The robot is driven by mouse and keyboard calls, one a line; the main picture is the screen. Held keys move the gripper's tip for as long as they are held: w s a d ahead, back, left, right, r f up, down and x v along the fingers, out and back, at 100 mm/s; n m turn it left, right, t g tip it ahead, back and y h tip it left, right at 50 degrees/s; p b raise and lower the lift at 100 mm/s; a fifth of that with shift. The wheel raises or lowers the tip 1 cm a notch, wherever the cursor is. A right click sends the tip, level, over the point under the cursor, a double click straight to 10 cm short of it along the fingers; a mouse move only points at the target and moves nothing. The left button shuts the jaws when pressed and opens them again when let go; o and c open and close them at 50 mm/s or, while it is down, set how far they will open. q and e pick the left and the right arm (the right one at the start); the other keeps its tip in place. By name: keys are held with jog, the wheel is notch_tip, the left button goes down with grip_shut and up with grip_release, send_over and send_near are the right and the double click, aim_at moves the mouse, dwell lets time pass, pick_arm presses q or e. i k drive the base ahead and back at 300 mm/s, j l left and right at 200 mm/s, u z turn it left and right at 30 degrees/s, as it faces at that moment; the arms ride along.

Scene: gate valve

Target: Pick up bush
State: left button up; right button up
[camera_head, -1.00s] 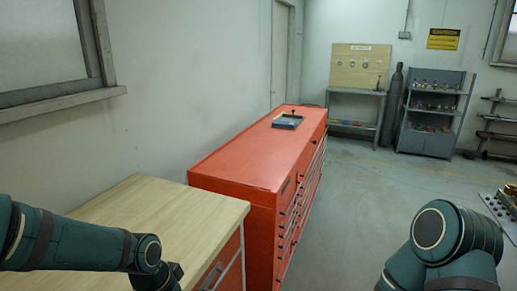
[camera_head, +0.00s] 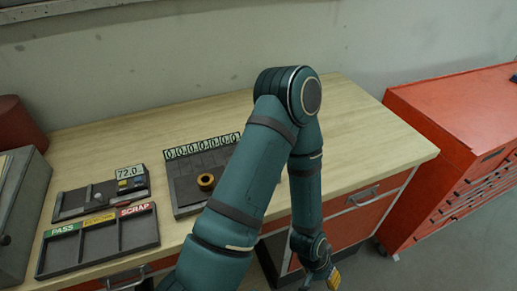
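A brass-coloured ring-shaped bush (camera_head: 206,181) sits on a dark grey tray (camera_head: 187,205) with a row of digit labels along its back edge. The tray lies on the wooden bench top, and my arm hides its right part. The arm, which I take as my left, rises from the bottom and bends down at the elbow. Its gripper (camera_head: 325,279) hangs low in front of the bench drawers, well right of and apart from the bush. It is small and cut off at the bottom edge, with a yellowish patch beside it. My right gripper is out of view.
Left of the tray are a sorting tray (camera_head: 100,240) labelled PASS and SCRAP and a gauge block (camera_head: 132,182) reading 72.0. A grey box (camera_head: 20,205) and dark red object (camera_head: 17,125) stand far left. A red cabinet (camera_head: 455,130) stands right. The bench's right end is clear.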

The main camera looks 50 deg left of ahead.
aim_at(205, 186)
jog(key=k+l+u, duration=0.1)
jog(key=k, duration=0.3)
jog(key=u, duration=1.5)
